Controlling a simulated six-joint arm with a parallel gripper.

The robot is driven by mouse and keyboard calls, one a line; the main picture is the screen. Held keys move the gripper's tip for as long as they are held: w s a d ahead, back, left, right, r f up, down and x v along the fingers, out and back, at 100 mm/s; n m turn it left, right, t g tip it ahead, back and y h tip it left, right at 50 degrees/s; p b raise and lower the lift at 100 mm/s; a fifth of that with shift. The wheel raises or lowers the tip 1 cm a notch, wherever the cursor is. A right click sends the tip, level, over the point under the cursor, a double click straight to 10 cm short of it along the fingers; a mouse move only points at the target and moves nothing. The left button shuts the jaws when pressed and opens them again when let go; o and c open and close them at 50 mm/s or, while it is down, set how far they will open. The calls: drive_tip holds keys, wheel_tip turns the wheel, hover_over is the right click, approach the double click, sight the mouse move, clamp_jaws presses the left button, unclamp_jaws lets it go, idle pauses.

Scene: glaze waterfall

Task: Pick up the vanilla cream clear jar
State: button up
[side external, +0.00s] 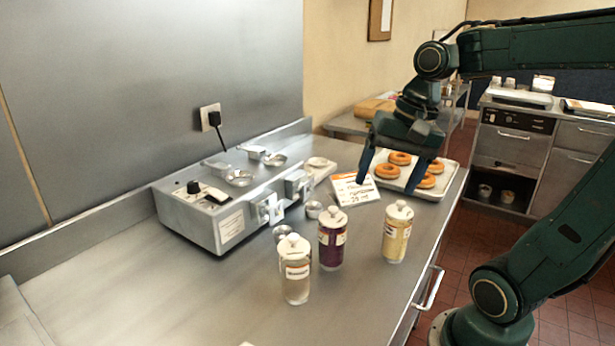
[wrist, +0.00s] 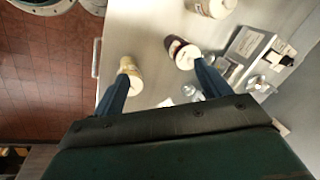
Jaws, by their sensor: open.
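Three clear jars with white lids stand upright on the steel counter. One holds pale yellow cream (side external: 397,233), at the right; it also shows in the wrist view (wrist: 131,74), by my left finger. A pale beige jar (side external: 296,272) stands at the front left, partly cut off in the wrist view (wrist: 210,7). A dark purple jar (side external: 332,240) stands between them; it also shows in the wrist view (wrist: 178,48). The labels are too small to read, so I cannot tell for certain which is vanilla. My gripper (side external: 388,186) is open and empty, above and behind the jars.
A tray (side external: 437,191) of ringed doughnuts and a white sign card (side external: 352,190) lie behind the jars. A metal machine (side external: 222,222) with small cups stands at the left. Bare counter (side external: 200,300) lies at the front left. The counter's right edge is near the yellow jar.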

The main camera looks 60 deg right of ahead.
drive_tip(key=d+m+y, duration=0.1)
drive_tip(key=d+m, duration=0.5)
drive_tip(key=d, duration=0.1)
drive_tip(key=m+g+y, duration=0.1)
drive_tip(key=m, duration=0.4)
approach(399, 216)
drive_tip(key=d+r, duration=0.2)
drive_tip(key=d, duration=0.1)
drive_tip(key=shift+s+r, duration=0.1)
drive_tip(key=shift+x, duration=4.2)
drive_tip(key=shift+a, duration=0.1)
drive_tip(key=shift+x, duration=2.65)
